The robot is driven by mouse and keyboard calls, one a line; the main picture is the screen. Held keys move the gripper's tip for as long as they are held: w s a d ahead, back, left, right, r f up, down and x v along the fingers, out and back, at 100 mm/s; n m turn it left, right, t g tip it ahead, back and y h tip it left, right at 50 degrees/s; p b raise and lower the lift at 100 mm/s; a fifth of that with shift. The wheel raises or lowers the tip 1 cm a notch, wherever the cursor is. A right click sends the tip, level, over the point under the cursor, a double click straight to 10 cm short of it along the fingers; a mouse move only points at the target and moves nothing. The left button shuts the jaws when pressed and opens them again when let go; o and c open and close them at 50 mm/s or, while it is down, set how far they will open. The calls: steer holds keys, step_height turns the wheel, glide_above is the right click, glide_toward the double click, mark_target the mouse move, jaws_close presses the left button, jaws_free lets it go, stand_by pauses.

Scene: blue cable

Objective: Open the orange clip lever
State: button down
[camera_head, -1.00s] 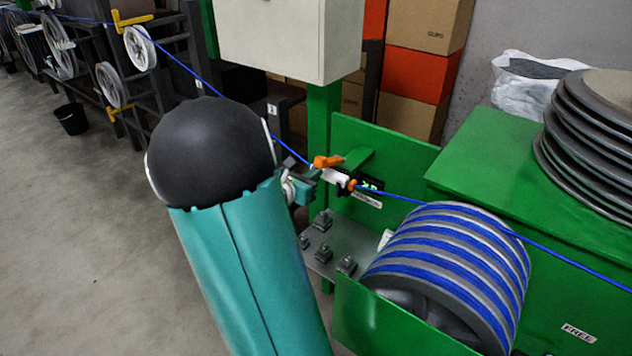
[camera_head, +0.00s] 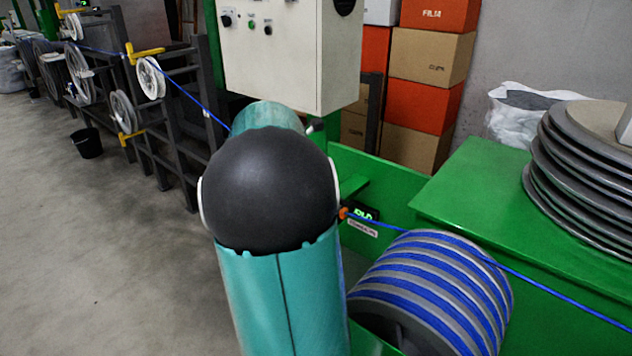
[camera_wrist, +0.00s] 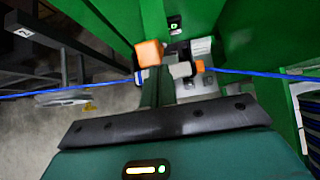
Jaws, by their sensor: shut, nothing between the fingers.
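The orange clip lever (camera_wrist: 150,53) shows in the wrist view as a block standing up just ahead of my gripper (camera_wrist: 160,78). My gripper's dark fingers are together and empty, close under the lever; I cannot tell whether they touch it. The pale clip body (camera_wrist: 181,70) sits to the right of the fingers, with a smaller orange part (camera_wrist: 199,66) at its right end. The blue cable (camera_wrist: 258,74) runs out to both sides. In the head view my arm hides the lever and the gripper; only a small orange part (camera_head: 343,212) shows beside the arm.
A green machine frame (camera_head: 390,190) and a drum wound with blue cable (camera_head: 440,290) stand right of my arm. A white control box (camera_head: 285,50) is behind it. A rack of pulleys (camera_head: 150,78) stands left, with open floor (camera_head: 110,240) in front.

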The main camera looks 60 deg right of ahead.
steer(key=d+y, duration=0.1)
steer(key=d+r+y, duration=0.1)
steer(key=d, duration=0.1)
steer(key=d+r+y, duration=0.1)
steer(key=shift+d+r+t, duration=0.2)
steer(key=shift+d+t, duration=0.1)
steer(key=shift+s+d+r, duration=0.15)
steer(key=shift+s+d, duration=0.05)
steer(key=shift+d, duration=0.1)
steer(key=shift+d+r, duration=0.1)
steer(key=shift+d, duration=0.7)
steer(key=shift+s+d+r, duration=0.25)
steer(key=shift+s+d, duration=0.05)
steer(key=shift+d, duration=0.35)
